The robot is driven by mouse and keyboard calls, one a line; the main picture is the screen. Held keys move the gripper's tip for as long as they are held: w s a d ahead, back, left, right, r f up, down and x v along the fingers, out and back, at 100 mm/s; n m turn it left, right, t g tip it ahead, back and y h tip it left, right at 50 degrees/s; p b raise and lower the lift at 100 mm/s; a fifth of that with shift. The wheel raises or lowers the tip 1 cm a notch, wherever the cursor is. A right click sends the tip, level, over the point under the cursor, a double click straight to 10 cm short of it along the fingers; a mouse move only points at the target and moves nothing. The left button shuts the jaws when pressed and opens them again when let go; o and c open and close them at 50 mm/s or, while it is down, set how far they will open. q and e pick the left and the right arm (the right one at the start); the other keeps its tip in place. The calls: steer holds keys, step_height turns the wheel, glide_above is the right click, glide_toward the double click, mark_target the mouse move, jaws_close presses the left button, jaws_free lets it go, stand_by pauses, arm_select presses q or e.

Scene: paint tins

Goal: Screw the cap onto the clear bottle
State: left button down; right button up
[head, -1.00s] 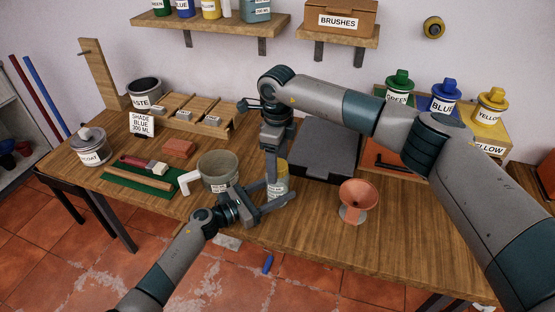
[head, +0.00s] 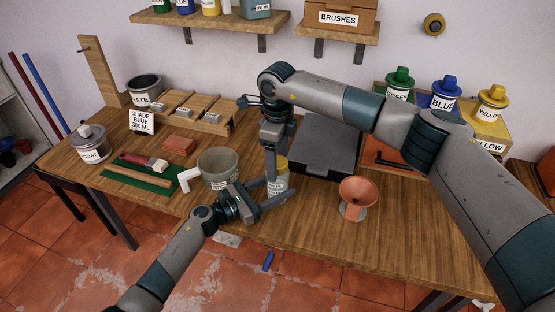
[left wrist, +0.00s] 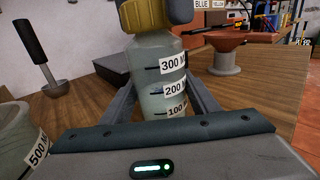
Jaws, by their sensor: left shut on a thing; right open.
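The clear bottle (head: 278,184), with dark volume marks, stands upright near the front of the bench; it also shows in the left wrist view (left wrist: 158,75). A yellow cap (left wrist: 150,14) is at its mouth, partly hidden at the top of that view; I cannot tell how far it is screwed on. My left gripper (head: 281,192) is shut on the bottle's body, with a finger on each side. My right gripper (head: 272,172) points down from above, its fingers open beside the cap; grey finger parts show at the cap's sides in the left wrist view.
A grey-green pot (head: 218,167) stands close to the left of the bottle. A dark flat box (head: 325,150) lies behind it. An orange funnel (head: 357,196) in a stand is to the right. A green mat (head: 150,179) with tools lies at the left. The front right bench is clear.

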step_height(320, 180, up, 12)
stand_by(0.6)
arm_select(q)
steer(key=c, duration=0.6)
jaws_free()
steer(key=b+v, duration=0.5)
steer(key=v, duration=1.1)
steer(key=shift+s+a+f, duration=0.1)
steer(key=shift+a+f, duration=0.05)
steer(key=shift+a, duration=0.05)
arm_select(e)
step_height(320, 180, down, 5)
steer(key=shift+f, duration=0.1)
arm_select(q)
steer(key=shift+s+a, duration=0.3)
steer(key=shift+a, duration=0.15)
arm_select(e)
steer(key=shift+f, duration=0.1)
steer(key=shift+a, duration=0.1)
